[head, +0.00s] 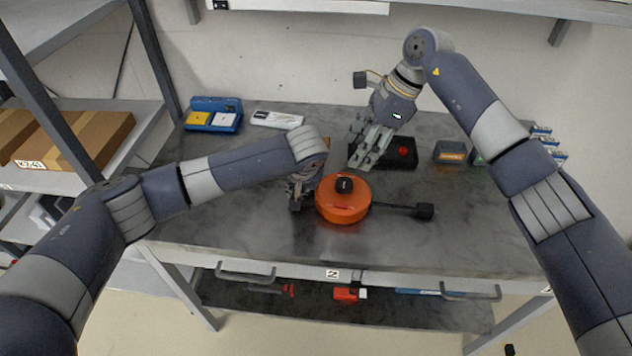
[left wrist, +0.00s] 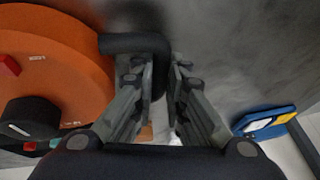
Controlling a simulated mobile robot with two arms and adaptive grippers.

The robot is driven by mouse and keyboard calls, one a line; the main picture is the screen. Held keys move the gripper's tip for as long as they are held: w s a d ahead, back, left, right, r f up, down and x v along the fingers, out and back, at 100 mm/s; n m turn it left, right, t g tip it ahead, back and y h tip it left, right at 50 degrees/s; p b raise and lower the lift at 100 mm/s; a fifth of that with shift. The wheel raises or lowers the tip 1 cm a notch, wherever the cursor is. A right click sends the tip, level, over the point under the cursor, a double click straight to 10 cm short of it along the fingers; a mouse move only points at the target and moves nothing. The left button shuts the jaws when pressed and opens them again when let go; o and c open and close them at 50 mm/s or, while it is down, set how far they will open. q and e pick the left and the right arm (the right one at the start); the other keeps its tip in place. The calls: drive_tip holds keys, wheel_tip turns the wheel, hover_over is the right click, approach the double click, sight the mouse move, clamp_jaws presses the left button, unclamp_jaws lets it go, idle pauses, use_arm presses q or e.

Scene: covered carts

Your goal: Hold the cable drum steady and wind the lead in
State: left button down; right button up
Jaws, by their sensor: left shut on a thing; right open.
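The orange cable drum (head: 343,208) sits on the grey table with a black knob (head: 344,185) on top. A thin black bar (head: 390,206) ending in a black block (head: 424,211) sticks out to its right; I cannot tell if this is the lead or a crank. My left gripper (head: 296,203) is at the drum's left side. In the left wrist view its fingers (left wrist: 164,85) are shut on a black bent bar (left wrist: 125,44) at the rim of the drum (left wrist: 75,75). My right gripper (head: 358,160) is open and empty, above and behind the drum.
A black case (head: 400,156) with a red mark lies behind the drum. A blue tray (head: 214,115) and a white power strip (head: 277,119) lie at the back left. Small boxes (head: 451,152) stand at the back right. The front of the table is clear.

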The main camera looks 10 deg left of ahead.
drive_tip(key=w+a+r+m+t+y, duration=0.1)
drive_tip(key=w+a+r+y, duration=0.15)
drive_tip(key=a, duration=0.45)
drive_tip(key=w+a+r+m+t+y, duration=0.1)
drive_tip(key=w+a+r+t+y, duration=0.1)
drive_tip(key=a+r+y, duration=0.35)
drive_tip(key=w+a+r+m+t+y, duration=0.3)
drive_tip(key=w+a+r+m+t, duration=0.1)
drive_tip(key=w+a, duration=0.1)
drive_tip(key=w+d+r+m+t+h, duration=0.1)
drive_tip(key=w+d+m+t+h, duration=0.15)
drive_tip(key=w+m+t, duration=0.45)
drive_tip(key=w+d+f+m+t+h, duration=0.1)
drive_tip(key=w+d+m+t+h, duration=0.35)
drive_tip(key=d+m+h, duration=0.75)
drive_tip(key=m+g+h, duration=0.1)
drive_tip(key=m+g, duration=0.3)
drive_tip(key=g, duration=1.4)
approach(344, 182)
wheel_tip(344, 182, down, 9)
drive_tip(key=shift+w+f, duration=0.1)
